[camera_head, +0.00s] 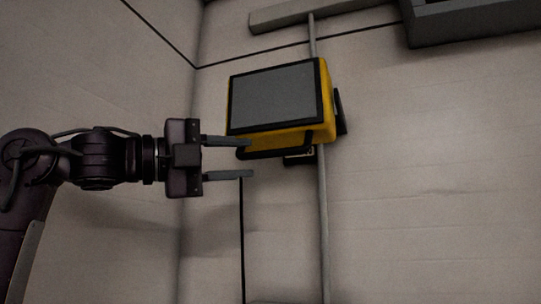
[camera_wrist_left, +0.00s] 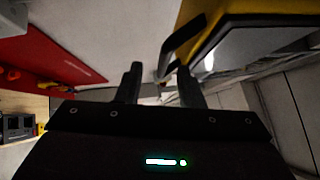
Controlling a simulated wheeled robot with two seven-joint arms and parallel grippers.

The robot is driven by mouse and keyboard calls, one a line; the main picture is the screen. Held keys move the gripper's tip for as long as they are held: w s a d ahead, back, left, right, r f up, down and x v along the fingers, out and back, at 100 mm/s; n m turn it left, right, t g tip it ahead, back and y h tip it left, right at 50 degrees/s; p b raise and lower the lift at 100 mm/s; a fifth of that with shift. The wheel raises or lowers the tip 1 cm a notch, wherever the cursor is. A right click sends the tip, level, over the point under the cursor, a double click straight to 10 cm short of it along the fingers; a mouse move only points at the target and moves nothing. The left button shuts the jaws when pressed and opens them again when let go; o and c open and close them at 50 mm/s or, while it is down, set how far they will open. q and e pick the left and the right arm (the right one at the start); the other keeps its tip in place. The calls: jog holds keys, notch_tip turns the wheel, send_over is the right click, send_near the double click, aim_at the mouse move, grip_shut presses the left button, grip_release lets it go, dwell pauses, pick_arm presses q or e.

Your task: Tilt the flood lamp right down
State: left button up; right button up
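The flood lamp (camera_head: 275,98) is a yellow box with a dark-framed grey face, mounted on a vertical grey pole. A black handle bar (camera_head: 280,153) runs along its lower edge. My left gripper (camera_head: 249,159) is open at the lamp's lower left, fingers pointing right. Its upper finger overlaps the lamp's lower edge in the head view, and the handle's left end shows just below that finger. In the left wrist view the handle (camera_wrist_left: 184,38) reaches down near the right finger of the open gripper (camera_wrist_left: 159,68), with the yellow housing (camera_wrist_left: 200,12) behind. Contact cannot be told. My right gripper is not in view.
The grey pole (camera_head: 323,225) runs down the pale wall below the lamp. A thin dark line (camera_head: 242,240) drops beneath the gripper. A dark grey box (camera_head: 470,22) is at the upper right. The left wrist view shows a red panel (camera_wrist_left: 45,62) at left.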

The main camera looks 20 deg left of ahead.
aim_at(262, 154)
pick_arm(q)
jog(key=w+d+p, duration=0.1)
jog(key=w+d+r+p, duration=0.1)
jog(key=d, duration=0.1)
jog(key=shift+d+r, duration=0.1)
jog(key=shift+d, duration=0.4)
jog(key=shift+w+d, duration=0.15)
jog(key=shift+w, duration=0.55)
jog(key=shift+s, duration=0.2)
jog(key=c, duration=0.6)
grip_shut()
